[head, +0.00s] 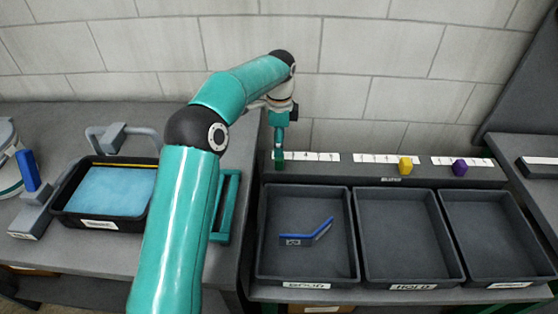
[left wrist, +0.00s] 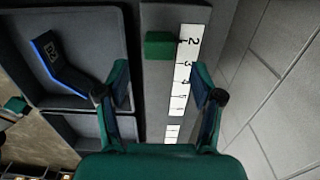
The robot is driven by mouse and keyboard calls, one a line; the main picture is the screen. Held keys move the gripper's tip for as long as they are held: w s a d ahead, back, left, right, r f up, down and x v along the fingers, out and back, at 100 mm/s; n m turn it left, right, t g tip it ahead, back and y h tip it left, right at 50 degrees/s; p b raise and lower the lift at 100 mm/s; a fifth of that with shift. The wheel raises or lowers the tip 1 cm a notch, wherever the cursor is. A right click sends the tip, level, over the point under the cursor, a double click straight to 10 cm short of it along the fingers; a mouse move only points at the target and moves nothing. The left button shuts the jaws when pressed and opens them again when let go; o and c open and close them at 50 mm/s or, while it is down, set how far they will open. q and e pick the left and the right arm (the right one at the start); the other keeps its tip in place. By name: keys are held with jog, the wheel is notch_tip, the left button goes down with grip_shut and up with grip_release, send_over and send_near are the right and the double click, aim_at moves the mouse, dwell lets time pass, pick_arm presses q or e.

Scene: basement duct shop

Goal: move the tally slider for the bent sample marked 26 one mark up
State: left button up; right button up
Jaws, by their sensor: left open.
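The bent sample (head: 306,236), a dark angled strip with a blue edge, lies in the left tray (head: 262,240). It also shows in the left wrist view (left wrist: 62,60); its label is too small to read surely. The green tally slider (head: 278,163) is on the ledge behind that tray. In the left wrist view the green slider (left wrist: 159,45) sits beside the white number strip (left wrist: 187,70), level with the 2. My left gripper (head: 281,130) is open above the ledge. Its fingers (left wrist: 163,75) are spread on either side of the strip, with nothing between them. My right gripper is not in view.
A yellow slider (head: 405,166) and a purple slider (head: 459,167) stand farther right on the ledge (head: 345,170). The middle tray (head: 360,235) and right tray (head: 446,235) are empty. A block wall (head: 390,100) rises close behind. A black bin with a blue pad (head: 110,190) stands at left.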

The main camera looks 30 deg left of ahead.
aim_at(280, 160)
pick_arm(q)
notch_tip(280, 160, down, 7)
jog(key=shift+f, duration=0.1)
dwell(0.3)
jog(key=shift+d, duration=0.15)
grip_shut()
